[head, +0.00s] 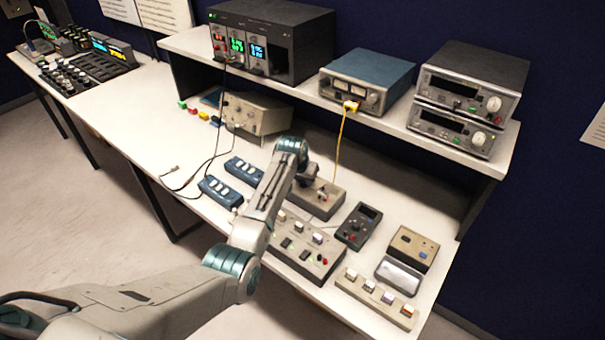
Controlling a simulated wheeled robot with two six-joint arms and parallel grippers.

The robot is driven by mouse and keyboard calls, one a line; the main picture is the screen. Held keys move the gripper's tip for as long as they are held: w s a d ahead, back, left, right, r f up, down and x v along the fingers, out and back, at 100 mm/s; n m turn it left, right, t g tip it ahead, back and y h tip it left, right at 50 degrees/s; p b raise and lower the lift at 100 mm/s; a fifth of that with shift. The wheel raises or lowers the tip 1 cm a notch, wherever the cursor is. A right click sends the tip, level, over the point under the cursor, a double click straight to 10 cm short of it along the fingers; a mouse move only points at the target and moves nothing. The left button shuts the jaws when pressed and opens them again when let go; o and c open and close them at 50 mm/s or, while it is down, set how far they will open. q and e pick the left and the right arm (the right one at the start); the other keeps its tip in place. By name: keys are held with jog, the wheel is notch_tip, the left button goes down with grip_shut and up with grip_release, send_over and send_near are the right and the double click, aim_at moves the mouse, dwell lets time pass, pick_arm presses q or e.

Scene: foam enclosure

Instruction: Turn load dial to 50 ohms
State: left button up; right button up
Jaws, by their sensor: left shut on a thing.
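A beige box (327,204) lies on the bench, with a small dark control on its right part. My left arm reaches over the bench from the left. My left gripper (306,183) points down at the left part of this box's top and is shut on what appears to be its dial. The gripper and wrist hide the dial, so its pointer and markings cannot be read. My right gripper is not in view.
A larger beige panel with switches (305,252) lies just in front. A dark handheld meter (359,226) is to the right. Two blue switch boxes (220,192) lie to the left. A yellow cable (339,140) hangs from the blue-topped instrument (367,78) on the shelf.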

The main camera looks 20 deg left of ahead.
pick_arm(q)
jog(key=n+y, duration=0.1)
jog(key=n, duration=0.1)
jog(key=shift+d+r+n+p, duration=0.1)
jog(key=shift+n+p, duration=0.2)
jog(key=shift+n, duration=0.1)
jog(key=shift+n+y, duration=0.6)
jog(key=shift+n, duration=0.9)
jog(key=o, duration=1)
jog(key=shift+d+r, duration=0.1)
